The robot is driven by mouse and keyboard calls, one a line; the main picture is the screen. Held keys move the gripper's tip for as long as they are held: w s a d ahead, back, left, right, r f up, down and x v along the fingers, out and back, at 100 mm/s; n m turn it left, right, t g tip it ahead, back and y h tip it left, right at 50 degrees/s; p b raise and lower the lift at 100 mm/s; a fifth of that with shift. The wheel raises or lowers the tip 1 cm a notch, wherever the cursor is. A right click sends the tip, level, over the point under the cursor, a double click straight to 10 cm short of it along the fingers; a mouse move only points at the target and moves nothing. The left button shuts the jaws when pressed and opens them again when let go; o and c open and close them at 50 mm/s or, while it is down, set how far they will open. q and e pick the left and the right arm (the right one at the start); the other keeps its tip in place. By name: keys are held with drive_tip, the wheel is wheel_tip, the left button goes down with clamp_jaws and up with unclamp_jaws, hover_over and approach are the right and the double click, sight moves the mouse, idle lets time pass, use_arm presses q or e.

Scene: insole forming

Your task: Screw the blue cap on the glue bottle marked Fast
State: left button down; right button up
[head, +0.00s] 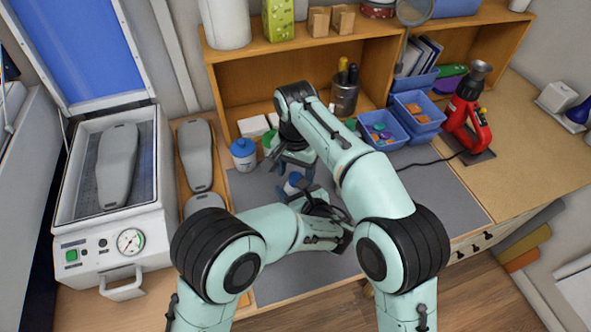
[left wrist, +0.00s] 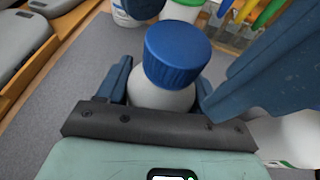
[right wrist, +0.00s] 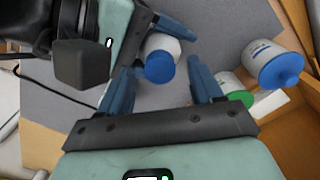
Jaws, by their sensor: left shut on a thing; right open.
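A white bottle with a ribbed blue cap (left wrist: 178,52) on its neck stands between the fingers of my left gripper (left wrist: 162,98), which is shut on the white body (left wrist: 160,96). In the head view the bottle (head: 292,182) is small and partly hidden by my grippers. The right wrist view shows the blue cap (right wrist: 160,67) beyond and between the spread fingers of my right gripper (right wrist: 162,88). My right gripper is open and empty, close to the cap and above it. I cannot read the bottle's label or tell how tight the cap sits.
A larger white bottle with a blue lid (head: 244,153) stands at the back left of the grey mat (head: 420,185), beside a green-capped bottle (head: 268,139).

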wheel_tip(320, 180, up, 7)
drive_tip(key=shift+r, duration=0.2)
idle(0.4)
use_arm(q)
drive_tip(key=shift+c, duration=0.4)
unclamp_jaws()
drive_tip(key=shift+r, duration=0.1)
